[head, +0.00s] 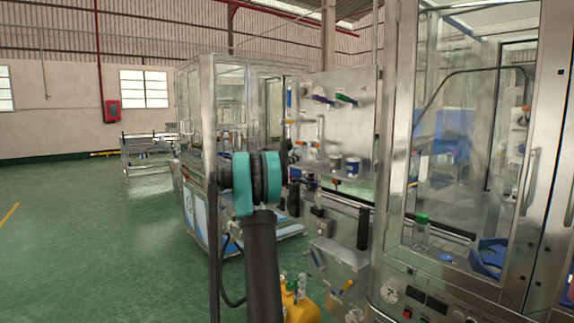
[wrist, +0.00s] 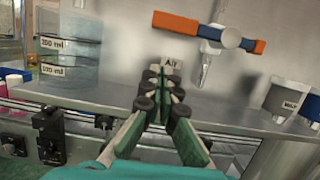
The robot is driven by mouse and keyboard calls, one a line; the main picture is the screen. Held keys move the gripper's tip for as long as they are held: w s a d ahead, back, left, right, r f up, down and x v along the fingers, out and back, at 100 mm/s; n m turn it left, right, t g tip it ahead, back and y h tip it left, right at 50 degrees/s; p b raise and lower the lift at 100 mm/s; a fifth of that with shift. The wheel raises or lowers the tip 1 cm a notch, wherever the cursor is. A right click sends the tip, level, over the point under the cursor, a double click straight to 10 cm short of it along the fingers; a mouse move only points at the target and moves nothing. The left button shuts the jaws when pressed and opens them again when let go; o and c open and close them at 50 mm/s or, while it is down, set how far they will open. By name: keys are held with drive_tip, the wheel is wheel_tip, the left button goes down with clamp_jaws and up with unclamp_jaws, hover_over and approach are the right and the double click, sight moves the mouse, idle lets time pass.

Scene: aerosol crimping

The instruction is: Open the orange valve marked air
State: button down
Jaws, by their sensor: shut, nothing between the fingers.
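In the wrist view, an orange valve handle (wrist: 190,25) with a blue middle part lies nearly level, tilted slightly down to the right, on a grey panel. Its other orange end (wrist: 259,47) is at the right. A metal spout hangs below the blue part. A small label reading "Air" (wrist: 171,64) is below the left orange end, partly hidden by my fingertips. My gripper (wrist: 164,88) is shut and empty, its fingertips in front of the label and below the handle. They look apart from the handle. In the head view my gripper cannot be made out clearly behind my arm.
In the wrist view, a clear container marked 200 ml and 100 ml (wrist: 68,55) stands left, and a grey cup (wrist: 285,98) right. A steel ledge (wrist: 90,92) runs below.

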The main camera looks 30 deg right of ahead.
drive_tip(key=shift+a+r, duration=0.2)
drive_tip(key=shift+r, duration=1.55)
drive_tip(key=shift+w+r+m, duration=0.15)
drive_tip(key=shift+r+m, duration=0.25)
drive_tip(key=shift+m, duration=0.3)
drive_tip(key=s+r+m+g+y, duration=0.2)
drive_tip(key=r+m, duration=0.7)
drive_tip(key=m, duration=0.9)
drive_tip(key=s+g, duration=0.2)
drive_tip(key=shift+s+d+g+y, duration=0.15)
drive_tip(key=shift+g+y, duration=0.15)
drive_tip(key=shift+s+r, duration=0.1)
